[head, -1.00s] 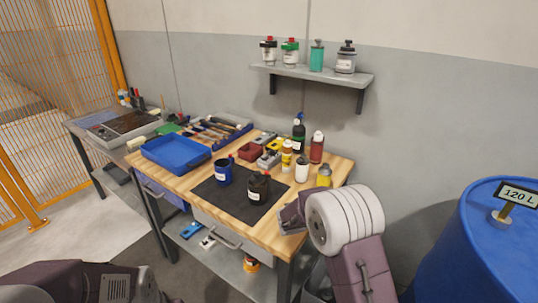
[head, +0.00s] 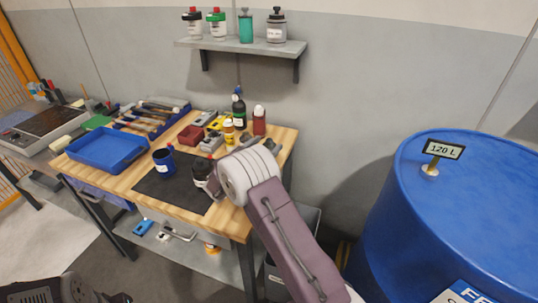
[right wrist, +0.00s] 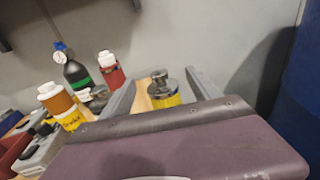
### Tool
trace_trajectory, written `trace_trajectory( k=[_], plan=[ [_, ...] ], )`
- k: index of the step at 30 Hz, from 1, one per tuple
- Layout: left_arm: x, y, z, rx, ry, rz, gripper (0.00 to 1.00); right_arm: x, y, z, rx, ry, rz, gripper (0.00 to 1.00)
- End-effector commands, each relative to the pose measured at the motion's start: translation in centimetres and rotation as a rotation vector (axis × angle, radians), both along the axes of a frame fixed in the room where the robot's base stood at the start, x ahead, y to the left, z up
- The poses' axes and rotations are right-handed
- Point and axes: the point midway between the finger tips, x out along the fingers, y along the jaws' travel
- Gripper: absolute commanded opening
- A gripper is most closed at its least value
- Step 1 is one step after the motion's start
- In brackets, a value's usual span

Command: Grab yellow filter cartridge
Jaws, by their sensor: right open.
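A yellow filter cartridge (right wrist: 163,94) with a grey metal top stands upright in the right wrist view. My right gripper (right wrist: 160,97) is open, with one finger to each side of the cartridge in that picture. I cannot tell whether the fingers touch it. The purple cover of my arm hides the cartridge's lower part. In the head view my pale wrist and purple arm hide the cartridge at the workbench's right end. My left gripper is not in view.
A blue barrel (head: 400,230) stands right. A wall shelf (head: 240,46) is above.

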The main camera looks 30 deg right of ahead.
Motion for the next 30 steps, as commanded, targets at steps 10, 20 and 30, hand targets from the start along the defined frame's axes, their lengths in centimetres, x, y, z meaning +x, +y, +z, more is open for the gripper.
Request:
trace_trajectory(
  k=[10,20,30],
  plan=[
    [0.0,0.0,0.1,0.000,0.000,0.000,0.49,2.1,-4.1,-0.5,0.000,0.000,-0.003,0.71],
    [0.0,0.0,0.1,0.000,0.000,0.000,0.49,2.6,-4.6,-0.5,0.000,0.001,0.001,0.60],
    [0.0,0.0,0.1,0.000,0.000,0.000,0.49,2.5,-4.6,-0.5,0.000,0.000,0.000,0.00]
  ],
)
